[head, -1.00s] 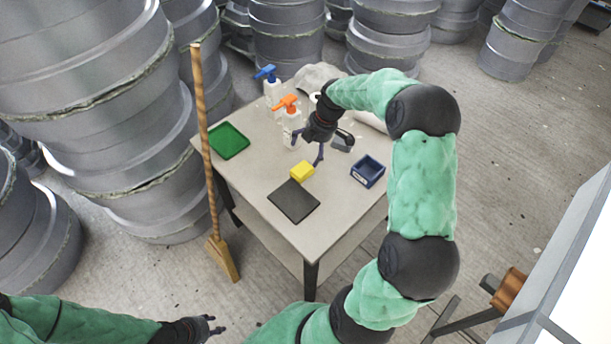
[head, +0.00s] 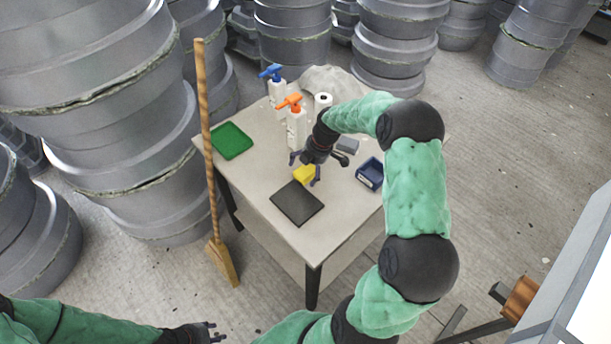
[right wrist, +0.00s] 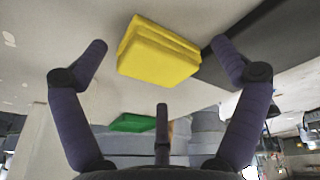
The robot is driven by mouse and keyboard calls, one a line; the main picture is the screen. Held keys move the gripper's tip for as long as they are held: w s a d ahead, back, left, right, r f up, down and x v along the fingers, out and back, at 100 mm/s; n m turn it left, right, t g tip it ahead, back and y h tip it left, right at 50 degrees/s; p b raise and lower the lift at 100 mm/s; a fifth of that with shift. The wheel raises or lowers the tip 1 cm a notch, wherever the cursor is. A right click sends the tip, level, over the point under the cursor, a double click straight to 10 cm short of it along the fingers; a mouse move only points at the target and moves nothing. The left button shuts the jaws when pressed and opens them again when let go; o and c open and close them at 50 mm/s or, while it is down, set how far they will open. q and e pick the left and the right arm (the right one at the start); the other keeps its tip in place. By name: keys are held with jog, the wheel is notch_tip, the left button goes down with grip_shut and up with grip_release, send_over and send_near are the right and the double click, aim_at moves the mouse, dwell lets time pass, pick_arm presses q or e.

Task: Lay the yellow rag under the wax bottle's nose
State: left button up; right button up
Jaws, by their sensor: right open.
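The yellow rag (head: 304,174) is a folded block on the table, at the far edge of a dark flat mat. In the right wrist view the rag (right wrist: 158,52) lies between and beyond the spread fingers. My right gripper (head: 305,170) is open and empty, just above the rag and partly covering it. I cannot tell which holds wax. My left gripper (head: 208,331) is at the bottom edge, away from the table; its opening is unclear.
The dark mat (head: 297,204) lies at the table's front. A green tray (head: 231,141) is at the left, a blue bin (head: 369,174) at the right. A white roll (head: 323,101) and grey cloth (head: 325,78) are at the back. A broom (head: 207,150) stands against the left side.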

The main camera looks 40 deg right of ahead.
jog(key=shift+w+a+f, duration=0.1)
jog(key=shift+w+f, duration=0.05)
jog(key=shift+f, duration=0.45)
jog(key=shift+c, duration=0.3)
jog(key=c, duration=1)
jog(key=shift+c, duration=1.2)
jog(key=shift+a, duration=0.1)
